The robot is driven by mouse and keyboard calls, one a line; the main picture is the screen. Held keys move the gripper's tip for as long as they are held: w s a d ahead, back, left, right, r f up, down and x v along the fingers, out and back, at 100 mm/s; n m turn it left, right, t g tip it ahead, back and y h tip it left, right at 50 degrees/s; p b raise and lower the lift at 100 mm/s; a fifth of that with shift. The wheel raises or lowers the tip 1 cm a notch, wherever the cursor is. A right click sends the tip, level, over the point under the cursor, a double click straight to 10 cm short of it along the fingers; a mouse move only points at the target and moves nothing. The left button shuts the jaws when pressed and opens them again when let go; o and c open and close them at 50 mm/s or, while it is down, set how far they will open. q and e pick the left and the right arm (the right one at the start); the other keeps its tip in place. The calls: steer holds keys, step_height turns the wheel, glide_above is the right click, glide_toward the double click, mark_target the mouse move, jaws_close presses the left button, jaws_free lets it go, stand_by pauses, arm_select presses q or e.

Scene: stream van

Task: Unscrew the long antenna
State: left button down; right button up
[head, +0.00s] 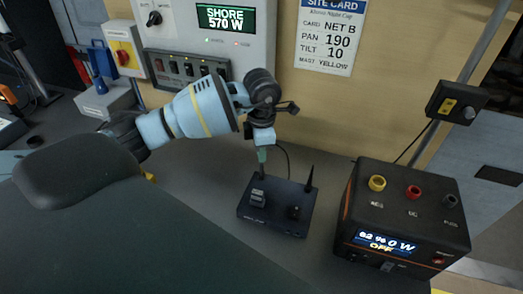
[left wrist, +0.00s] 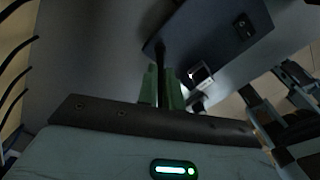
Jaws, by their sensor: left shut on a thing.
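The black router-like box (head: 277,222) lies on the grey counter. My left gripper (head: 262,156) points down over its back left corner, with its green fingers shut on the long antenna (head: 262,173). Only a short dark piece of that antenna shows below the fingers; the rest is hidden by the gripper. In the left wrist view the antenna (left wrist: 161,62) runs between the two green fingers (left wrist: 162,90) to the box (left wrist: 205,40). A shorter black antenna (head: 309,179) stands on the box's back right corner. My right gripper is not seen.
A black power unit (head: 400,222) with coloured terminals stands to the right of the box. A wall panel with switches (head: 188,68) is behind my arm. A thin cable (head: 287,158) runs behind the box. A dark green surface (head: 130,240) fills the lower left.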

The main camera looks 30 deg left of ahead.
arm_select(q)
steer(key=shift+n+p, duration=0.65)
steer(key=shift+n, duration=1.25)
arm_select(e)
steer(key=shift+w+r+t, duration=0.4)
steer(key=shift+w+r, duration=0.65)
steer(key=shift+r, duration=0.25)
arm_select(q)
steer(key=n, duration=0.4)
steer(key=c, duration=1.6)
jaws_free()
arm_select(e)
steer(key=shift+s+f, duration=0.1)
